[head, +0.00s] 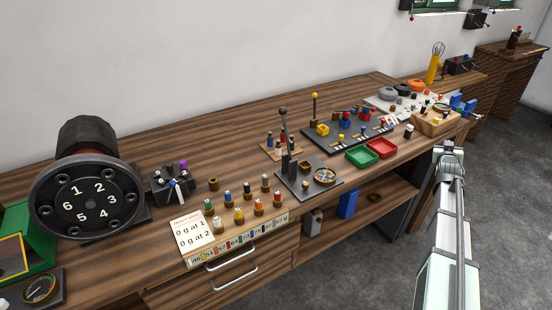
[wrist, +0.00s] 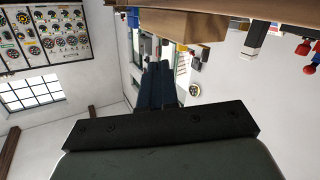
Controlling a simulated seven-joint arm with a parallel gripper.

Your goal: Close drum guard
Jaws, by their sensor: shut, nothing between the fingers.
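A black drum (head: 83,195) with a round face numbered 1 to 6 stands at the left end of the bench in the head view. I cannot tell which part of it, if any, is its guard, or whether that guard is open. My arm reaches up the right side of the head view, far from the drum, and its fingers cannot be made out there. In the wrist view my gripper (wrist: 157,84) shows dark fingers together, with nothing between them. The drum is not seen in the wrist view.
A green housing (head: 25,245) and a dial (head: 40,289) lie left of the drum. A small switch box (head: 172,185) is close on its right. Pegs, a lever panel (head: 308,178), a red tray (head: 382,147) and a green tray (head: 363,156) fill the bench towards my arm.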

